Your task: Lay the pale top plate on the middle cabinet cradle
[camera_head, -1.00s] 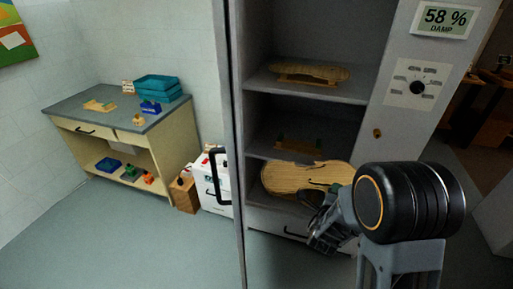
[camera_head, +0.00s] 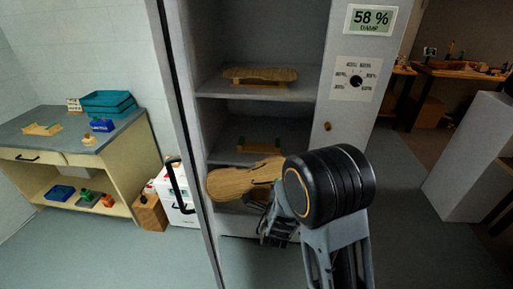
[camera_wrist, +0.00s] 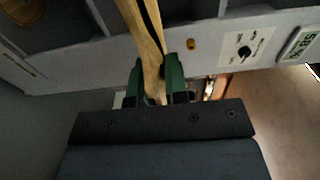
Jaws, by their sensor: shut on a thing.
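The pale top plate (camera_head: 232,183) is a wooden violin-shaped plate. In the head view it hangs in front of the cabinet, below the middle shelf's front edge. My gripper (camera_head: 270,205) is shut on its right end, partly hidden behind my arm. In the wrist view the green fingertips (camera_wrist: 157,75) pinch the plate (camera_wrist: 146,35), which runs up out of the picture nearly edge-on. The middle cabinet cradle (camera_head: 258,146) is a low wooden support with green ends on the middle shelf, with nothing on it. The plate is apart from it.
Another wooden plate (camera_head: 262,74) lies on the upper shelf. The cabinet's left post and open door edge with a black handle (camera_head: 181,180) stand left of the plate. The right cabinet panel has a dial (camera_head: 356,81) and a display. A workbench (camera_head: 75,140) stands at left.

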